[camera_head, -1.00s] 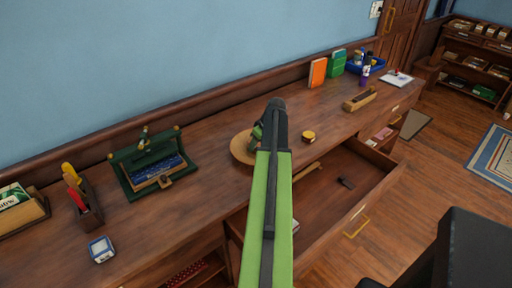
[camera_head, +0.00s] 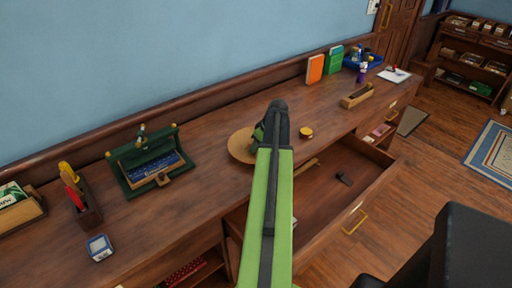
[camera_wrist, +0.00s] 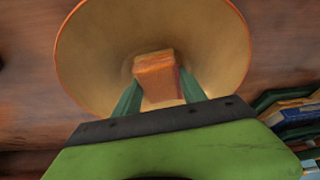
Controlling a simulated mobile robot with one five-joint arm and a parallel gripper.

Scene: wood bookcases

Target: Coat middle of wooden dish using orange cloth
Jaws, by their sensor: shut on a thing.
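The wooden dish (camera_head: 238,147) is round and tan and sits on the wooden counter. It fills much of the wrist view (camera_wrist: 92,58), with its middle partly hidden behind the cloth and fingers. The orange cloth (camera_wrist: 156,76) is a small folded block between my gripper's green fingers. My gripper (camera_wrist: 156,92) is shut on the cloth and holds it over the middle of the dish. I cannot tell for sure whether the cloth touches the dish. In the head view my arm hides the cloth and the dish's right side.
A small round yellow-topped container (camera_head: 306,132) stands right of the dish. A green case (camera_head: 147,160) stands to the left. A wooden block (camera_head: 357,96) lies farther right. An open drawer (camera_head: 335,190) juts out below the counter. Bare counter lies left of the dish.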

